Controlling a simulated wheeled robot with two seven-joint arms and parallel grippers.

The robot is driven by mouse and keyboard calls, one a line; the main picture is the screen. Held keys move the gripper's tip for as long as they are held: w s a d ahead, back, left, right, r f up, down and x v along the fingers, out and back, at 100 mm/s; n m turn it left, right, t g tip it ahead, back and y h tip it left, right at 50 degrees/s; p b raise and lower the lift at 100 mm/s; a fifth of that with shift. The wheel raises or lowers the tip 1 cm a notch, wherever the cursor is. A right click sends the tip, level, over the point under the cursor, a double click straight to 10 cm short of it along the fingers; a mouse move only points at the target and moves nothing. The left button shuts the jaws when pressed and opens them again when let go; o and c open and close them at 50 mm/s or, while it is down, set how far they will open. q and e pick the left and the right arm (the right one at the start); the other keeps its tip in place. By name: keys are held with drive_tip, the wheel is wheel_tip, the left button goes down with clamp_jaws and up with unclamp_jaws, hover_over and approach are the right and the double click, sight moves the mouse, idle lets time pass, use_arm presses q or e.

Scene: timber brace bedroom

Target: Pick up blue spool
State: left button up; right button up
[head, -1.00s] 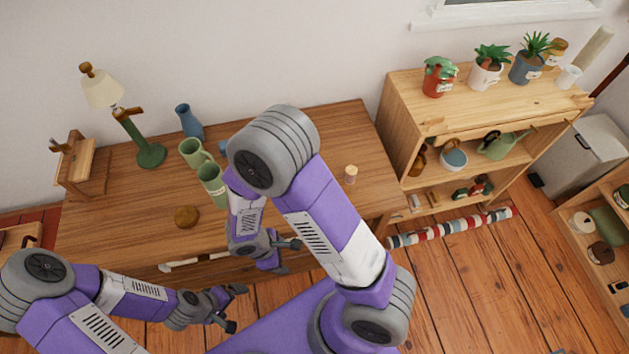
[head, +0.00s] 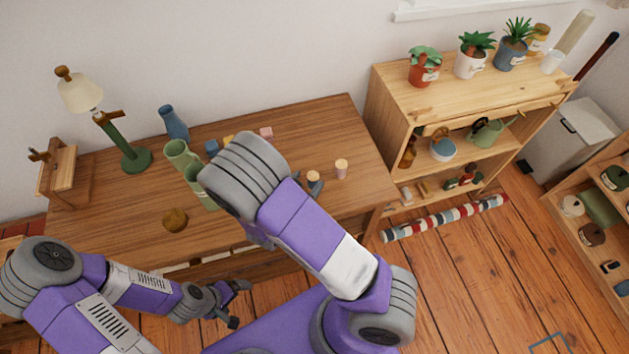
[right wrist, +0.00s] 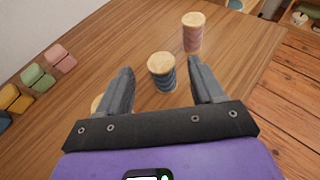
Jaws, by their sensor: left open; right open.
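The blue spool (right wrist: 162,76), with a pale wooden top, stands upright on the wooden table in the right wrist view. My right gripper (right wrist: 160,68) is open, its two fingers on either side of the spool in that picture, with nothing gripped. Whether the fingers are level with it I cannot tell. In the head view the spool's pale top (head: 313,175) shows just beyond my right arm, which hides most of that gripper. My left gripper (head: 238,304) is open and empty, low in front of the table.
A pink spool (right wrist: 193,36) stands just beyond the blue one. Pale wood (right wrist: 97,103) shows behind the left finger. Several coloured blocks (right wrist: 38,77) lie at left. Green cups (head: 179,153), a blue vase (head: 173,122), a lamp (head: 134,158) and a brown round object (head: 175,219) stand leftward.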

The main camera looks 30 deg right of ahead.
sight(313, 176)
drive_tip(key=b+x, duration=0.1)
drive_tip(key=x, duration=0.3)
drive_tip(key=shift+w+d+f, duration=0.15)
drive_tip(key=shift+d+f, duration=0.1)
drive_tip(key=c, duration=1)
drive_tip(key=shift+r, duration=0.1)
drive_tip(key=shift+c, duration=0.2)
